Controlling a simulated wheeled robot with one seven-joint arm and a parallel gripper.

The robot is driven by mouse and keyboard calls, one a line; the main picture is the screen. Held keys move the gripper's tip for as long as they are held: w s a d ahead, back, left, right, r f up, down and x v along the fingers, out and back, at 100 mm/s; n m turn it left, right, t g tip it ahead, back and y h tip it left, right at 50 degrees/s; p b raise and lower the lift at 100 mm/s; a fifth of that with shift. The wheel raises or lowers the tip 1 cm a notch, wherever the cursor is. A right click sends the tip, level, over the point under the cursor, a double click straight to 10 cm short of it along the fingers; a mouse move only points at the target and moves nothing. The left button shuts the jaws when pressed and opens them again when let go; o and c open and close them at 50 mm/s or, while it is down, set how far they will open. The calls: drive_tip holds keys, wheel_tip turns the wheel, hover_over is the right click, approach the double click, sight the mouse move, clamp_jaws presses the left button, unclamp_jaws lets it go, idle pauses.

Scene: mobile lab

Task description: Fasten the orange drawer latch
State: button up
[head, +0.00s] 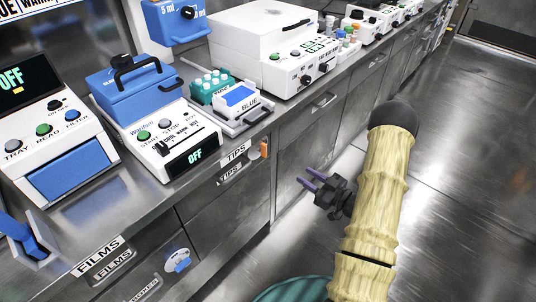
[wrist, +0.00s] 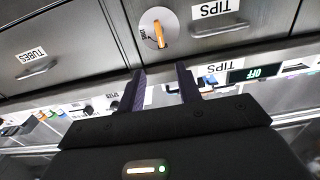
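The orange latch (head: 264,149) sits on a white round plate on the cabinet front, at the right end of the TIPS drawer (head: 215,206). In the wrist view the orange latch (wrist: 159,33) is a short bar standing nearly upright in the picture on its white disc, beyond the fingertips. My gripper (head: 309,179) is in front of the cabinet, to the right of the latch and lower in the head view, apart from it. In the wrist view my gripper (wrist: 161,72) has two dark purple fingers spread with nothing between them.
A blue latch (head: 178,262) is on a lower drawer near the FILMS label. The counter above carries a blue-lidded device (head: 135,90), a BLUE box (head: 240,100) and a white machine (head: 270,45). The floor (head: 455,190) to the right is clear.

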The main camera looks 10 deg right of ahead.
sight(266, 150)
drive_tip(key=shift+w, duration=0.15)
drive_tip(key=b+x, duration=0.1)
drive_tip(key=x, duration=1.6)
drive_tip(key=shift+a, duration=0.1)
clamp_jaws()
